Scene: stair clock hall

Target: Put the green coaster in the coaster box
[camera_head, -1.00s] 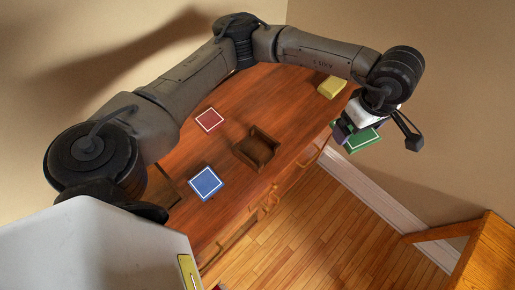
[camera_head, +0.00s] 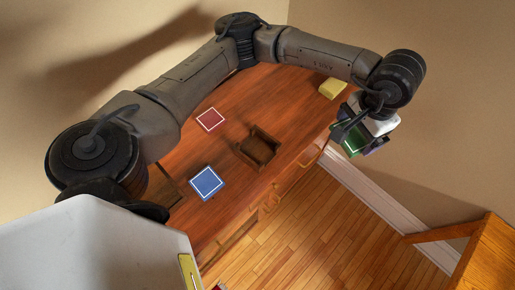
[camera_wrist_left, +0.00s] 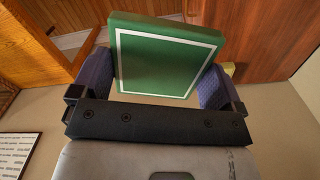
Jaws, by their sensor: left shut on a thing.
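The green coaster (camera_head: 352,144) is square with a white border line. My left gripper (camera_head: 362,140) is shut on it and holds it in the air just off the table's right edge. In the left wrist view the coaster (camera_wrist_left: 165,55) sits between the two purple-padded fingers of my left gripper (camera_wrist_left: 158,85), tilted. The coaster box (camera_head: 258,148) is a small open brown wooden box on the table, left of the coaster in the head view. Its inside looks dark, and I cannot tell what it holds. My right gripper is not in view.
A red coaster (camera_head: 210,119) and a blue coaster (camera_head: 207,182) lie flat on the wooden table (camera_head: 225,145). An orange wooden piece of furniture (camera_head: 488,258) stands at lower right over open floor.

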